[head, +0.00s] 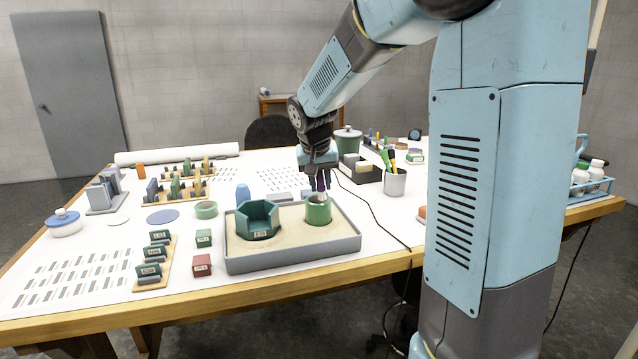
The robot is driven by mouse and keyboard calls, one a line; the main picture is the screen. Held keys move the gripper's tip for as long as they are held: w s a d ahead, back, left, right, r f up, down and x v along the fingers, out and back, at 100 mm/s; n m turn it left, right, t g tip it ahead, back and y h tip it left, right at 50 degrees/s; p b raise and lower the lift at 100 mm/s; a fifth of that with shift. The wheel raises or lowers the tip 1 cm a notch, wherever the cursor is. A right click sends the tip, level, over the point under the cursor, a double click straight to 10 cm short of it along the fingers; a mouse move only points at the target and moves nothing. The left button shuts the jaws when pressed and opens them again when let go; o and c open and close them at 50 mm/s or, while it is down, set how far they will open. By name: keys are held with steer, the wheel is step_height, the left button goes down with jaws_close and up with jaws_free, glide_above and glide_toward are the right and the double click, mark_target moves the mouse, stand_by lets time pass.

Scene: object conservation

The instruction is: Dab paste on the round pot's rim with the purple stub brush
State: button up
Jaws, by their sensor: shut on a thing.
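A round green pot (318,212) stands upright at the right end of a sand-filled grey tray (295,258). My gripper (321,183) is directly above the pot, pointing down. It is shut on the purple stub brush (320,182), of which only a small part shows between the fingers. The brush's lower end is at the pot's mouth; I cannot tell whether it touches the rim. I cannot make out paste on the rim. The far side of the pot is partly hidden by the gripper.
A green ring (206,209), a blue disc (162,216) and a blue-lidded white jar (64,223) lie farther left. A pen cup (395,182) stands to the right.

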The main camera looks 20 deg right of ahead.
steer(key=shift+w+d, duration=0.45)
steer(key=shift+w, duration=0.3)
steer(key=shift+w+d, duration=0.45)
steer(key=shift+w, duration=0.3)
steer(key=shift+w+d, duration=0.45)
steer(key=shift+w, duration=0.3)
steer(key=shift+f, duration=0.6)
steer(key=shift+f, duration=0.15)
stand_by(0.8)
steer(key=shift+r, duration=0.75)
steer(key=shift+a, duration=0.1)
steer(key=shift+a, duration=2.75)
